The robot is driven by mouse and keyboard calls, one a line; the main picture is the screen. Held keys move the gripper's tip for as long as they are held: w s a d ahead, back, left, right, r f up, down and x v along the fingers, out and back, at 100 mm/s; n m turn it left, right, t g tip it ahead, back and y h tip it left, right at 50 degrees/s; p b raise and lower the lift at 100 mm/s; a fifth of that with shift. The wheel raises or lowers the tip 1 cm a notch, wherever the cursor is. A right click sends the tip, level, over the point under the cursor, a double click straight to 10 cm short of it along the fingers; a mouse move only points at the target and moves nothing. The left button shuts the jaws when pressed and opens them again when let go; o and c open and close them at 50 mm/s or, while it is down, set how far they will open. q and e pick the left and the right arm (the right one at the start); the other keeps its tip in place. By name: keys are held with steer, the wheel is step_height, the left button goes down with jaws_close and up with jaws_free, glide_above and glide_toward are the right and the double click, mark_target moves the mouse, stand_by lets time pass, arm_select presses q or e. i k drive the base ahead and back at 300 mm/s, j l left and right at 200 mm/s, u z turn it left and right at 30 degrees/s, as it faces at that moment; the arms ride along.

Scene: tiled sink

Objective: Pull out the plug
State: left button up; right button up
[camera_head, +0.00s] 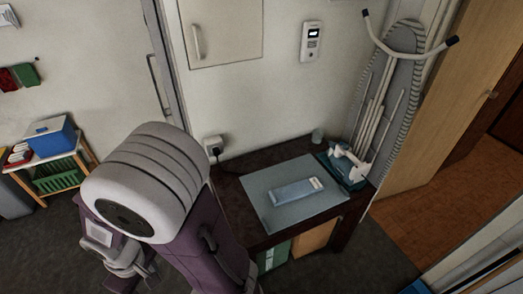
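A white plug or socket unit (213,144) is on the wall, just above the left back corner of the dark table. A short dark cord seems to hang from it. It is too small to tell the plug from the socket, but it appears seated against the wall. A large purple and white rounded body (145,165) stands close below and left of it and hides where the cord runs. I cannot make out either of my grippers. Grey and white jointed parts show low at the left, and I cannot tell what they are.
The dark table (232,185) holds a grey mat (265,205) with a blue and white flat item (297,191), and a white and teal iron-like appliance (350,163). An ironing board (392,80) leans at the right. A small shelf (62,160) with a blue box stands left. Dark floor is open in front.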

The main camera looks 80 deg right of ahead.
mark_target(216, 151)
steer(key=i+l+z, duration=0.1)
steer(key=z, duration=0.35)
steer(key=i+z, duration=0.1)
steer(key=z, duration=0.35)
steer(key=i+z, duration=0.1)
steer(key=z, duration=0.35)
steer(key=i+z, duration=0.15)
steer(key=z, duration=0.3)
steer(key=i+z, duration=0.1)
steer(key=z, duration=0.4)
steer(key=j+z, duration=0.1)
steer(key=z, duration=0.35)
steer(key=i+z, duration=0.15)
steer(key=z, duration=0.35)
steer(key=i+j+z, duration=0.1)
steer(key=z, duration=0.4)
